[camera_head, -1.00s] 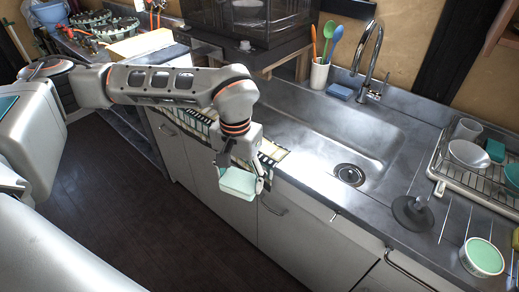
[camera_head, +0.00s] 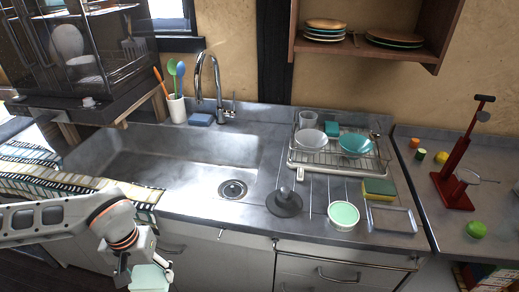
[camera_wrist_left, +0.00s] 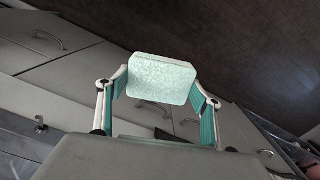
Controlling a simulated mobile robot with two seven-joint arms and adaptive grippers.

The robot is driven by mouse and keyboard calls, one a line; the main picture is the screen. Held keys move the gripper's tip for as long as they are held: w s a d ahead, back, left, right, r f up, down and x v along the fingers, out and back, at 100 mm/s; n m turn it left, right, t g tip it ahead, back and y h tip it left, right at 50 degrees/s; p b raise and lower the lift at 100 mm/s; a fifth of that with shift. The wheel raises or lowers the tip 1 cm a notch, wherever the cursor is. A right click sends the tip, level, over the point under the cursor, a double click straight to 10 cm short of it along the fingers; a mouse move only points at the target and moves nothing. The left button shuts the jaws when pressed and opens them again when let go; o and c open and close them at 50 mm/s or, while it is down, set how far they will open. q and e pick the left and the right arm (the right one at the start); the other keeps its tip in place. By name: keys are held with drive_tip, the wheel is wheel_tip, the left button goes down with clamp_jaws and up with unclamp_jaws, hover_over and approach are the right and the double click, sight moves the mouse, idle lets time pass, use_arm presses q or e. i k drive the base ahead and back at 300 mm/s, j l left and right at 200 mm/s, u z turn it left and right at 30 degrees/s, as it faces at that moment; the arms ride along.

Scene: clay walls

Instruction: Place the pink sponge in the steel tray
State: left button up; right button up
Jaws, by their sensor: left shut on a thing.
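My left gripper (camera_head: 150,266) hangs low in front of the counter cabinets, at the bottom of the head view. It is shut on a pale mint-green, sponge-like block (camera_head: 150,280). In the left wrist view the block (camera_wrist_left: 162,78) sits between both fingers, over the dark floor. No pink sponge shows; the held block looks mint, not pink. The small steel tray (camera_head: 393,218) lies on the counter to the right and looks empty, well apart from the gripper. My right gripper is not in view.
A yellow-green sponge (camera_head: 378,188) lies just behind the tray. A round green-lidded tub (camera_head: 343,215) and a dark plunger-like stopper (camera_head: 284,203) stand left of it. The dish rack (camera_head: 335,165) is behind. The sink (camera_head: 180,160) and counter front edge lie between.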

sight(381, 208)
drive_tip(key=k+l, duration=0.1)
drive_tip(key=l, duration=0.3)
drive_tip(key=k+l, duration=0.1)
drive_tip(key=l, duration=0.75)
drive_tip(key=k+l, duration=0.15)
drive_tip(key=l, duration=0.25)
drive_tip(key=k+l+u, duration=0.1)
drive_tip(key=l, duration=0.3)
drive_tip(key=k+l, duration=0.1)
drive_tip(key=l, duration=0.3)
